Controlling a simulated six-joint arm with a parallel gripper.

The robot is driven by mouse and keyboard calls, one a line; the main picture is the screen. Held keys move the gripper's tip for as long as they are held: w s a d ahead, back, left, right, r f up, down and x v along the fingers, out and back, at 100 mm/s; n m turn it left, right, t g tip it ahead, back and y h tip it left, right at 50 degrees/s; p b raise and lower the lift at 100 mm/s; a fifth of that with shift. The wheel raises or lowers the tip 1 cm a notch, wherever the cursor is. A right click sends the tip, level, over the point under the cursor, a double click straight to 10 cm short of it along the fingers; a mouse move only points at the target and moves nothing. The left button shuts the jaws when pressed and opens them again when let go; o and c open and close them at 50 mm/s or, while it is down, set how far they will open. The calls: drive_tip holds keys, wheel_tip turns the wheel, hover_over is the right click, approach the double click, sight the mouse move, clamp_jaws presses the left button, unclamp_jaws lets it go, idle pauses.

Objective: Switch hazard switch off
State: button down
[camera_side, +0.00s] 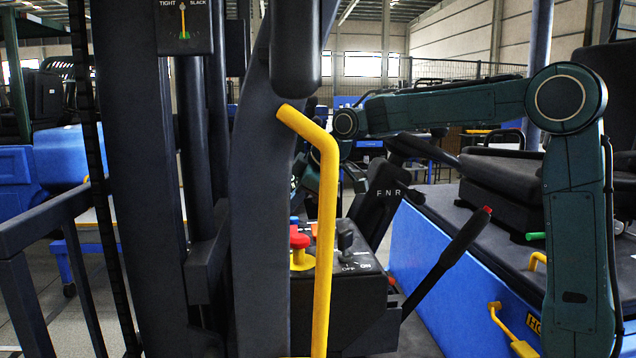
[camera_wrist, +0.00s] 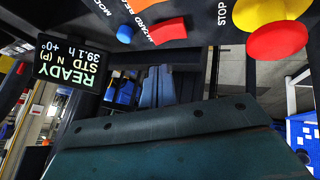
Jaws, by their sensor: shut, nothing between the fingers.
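The hazard switch is the red rocker (camera_wrist: 166,31) at the top of the wrist view, on a black panel with "HAZARD" lettering beside it. Whether it is on or off I cannot tell. My gripper (camera_side: 303,182) is partly hidden behind the yellow handrail and dark post in the side view, above the control console (camera_side: 345,285). It is shut and empty. I see no contact with the switch, which I cannot pick out in the side view.
A blue switch (camera_wrist: 124,34) sits close to the red rocker. A red stop button (camera_wrist: 278,40) on a yellow base is at the right. A lit display (camera_wrist: 67,62) reads READY. In the side view, a yellow handrail (camera_side: 325,240), black key (camera_side: 345,240) and lever (camera_side: 447,262) surround the console.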

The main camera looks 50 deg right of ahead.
drive_tip(key=shift+w+d+r, duration=0.1)
drive_tip(key=shift+r, duration=0.5)
drive_tip(key=shift+w+d+r, duration=0.1)
drive_tip(key=shift+r, duration=0.45)
drive_tip(key=s+a+m, duration=0.1)
drive_tip(key=s, duration=0.4)
drive_tip(key=s+a+f+m, duration=0.1)
drive_tip(key=s, duration=0.5)
drive_tip(key=s+a+m+g, duration=0.1)
drive_tip(key=s+a+m, duration=0.1)
drive_tip(key=s, duration=0.4)
drive_tip(key=shift+s+f, duration=0.2)
drive_tip(key=shift+s, duration=0.05)
drive_tip(key=s+f+m, duration=0.2)
drive_tip(key=s+f, duration=0.2)
drive_tip(key=s, duration=0.3)
drive_tip(key=s+f+m+g, duration=0.1)
drive_tip(key=s+f, duration=0.2)
drive_tip(key=s, duration=0.5)
drive_tip(key=shift+a+f+m+h, duration=0.3)
drive_tip(key=shift+a+f+m, duration=0.05)
drive_tip(key=shift+f+m, duration=0.05)
